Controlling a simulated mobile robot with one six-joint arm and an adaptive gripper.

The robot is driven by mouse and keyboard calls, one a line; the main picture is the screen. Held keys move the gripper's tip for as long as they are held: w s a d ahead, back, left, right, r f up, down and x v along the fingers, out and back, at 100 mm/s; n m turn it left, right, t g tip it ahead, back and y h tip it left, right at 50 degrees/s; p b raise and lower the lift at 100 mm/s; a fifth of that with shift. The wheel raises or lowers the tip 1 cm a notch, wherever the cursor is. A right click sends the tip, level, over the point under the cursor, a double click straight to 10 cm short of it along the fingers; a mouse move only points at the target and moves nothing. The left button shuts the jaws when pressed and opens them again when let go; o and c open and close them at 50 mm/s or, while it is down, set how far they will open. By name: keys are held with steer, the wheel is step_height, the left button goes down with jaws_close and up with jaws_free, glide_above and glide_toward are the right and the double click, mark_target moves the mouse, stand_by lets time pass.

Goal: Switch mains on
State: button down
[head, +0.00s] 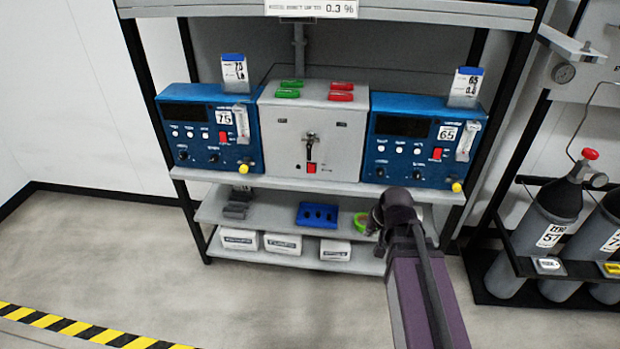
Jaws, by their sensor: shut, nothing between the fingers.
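A grey box (335,130) stands mid-shelf between two blue analysers. Its front has a lever (310,137) with a dark slot under it, and a small red switch (311,168) below. Their lettering is too small to read, so I cannot tell which is the mains. The left analyser (180,110) and right analyser (393,102) have dark displays, several knobs and a small red switch each. My arm comes up from the lower right and ends in view at a dark joint in front of the lower shelf. I cannot make out any gripper fingers.
Green and red pieces (341,91) lie on the grey box. The lower shelf holds a blue tray (317,215) and white boxes (335,250) stand beneath. Gas cylinders (535,230) stand in a rack at the right. The floor at the left is clear, with striped tape (75,328).

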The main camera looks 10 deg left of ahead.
mark_target(311, 166)
steer(key=w+a+f+m+t+y+b, duration=0.2)
steer(key=w+a+m+t+b, duration=0.3)
steer(key=w+a+b, duration=0.45)
steer(key=w+a+f+m+t+y+b, duration=0.1)
steer(key=w+a+m+t+y+b, duration=0.2)
steer(key=w+a+t+b, duration=0.55)
step_height(311, 166, down, 5)
steer(key=w+a+m+t+h+b, duration=0.2)
steer(key=m+h+b, duration=0.6)
steer(key=m, duration=0.2)
steer(key=shift+a+m, duration=0.3)
steer(key=shift+a, duration=0.1)
steer(key=shift+w+t, duration=0.1)
steer(key=shift+t, duration=0.15)
steer(key=w, duration=0.4)
steer(key=w+r+p, duration=0.1)
steer(key=w, duration=0.8)
steer(key=shift+w+d+r, duration=0.25)
steer(key=shift+w, duration=0.15)
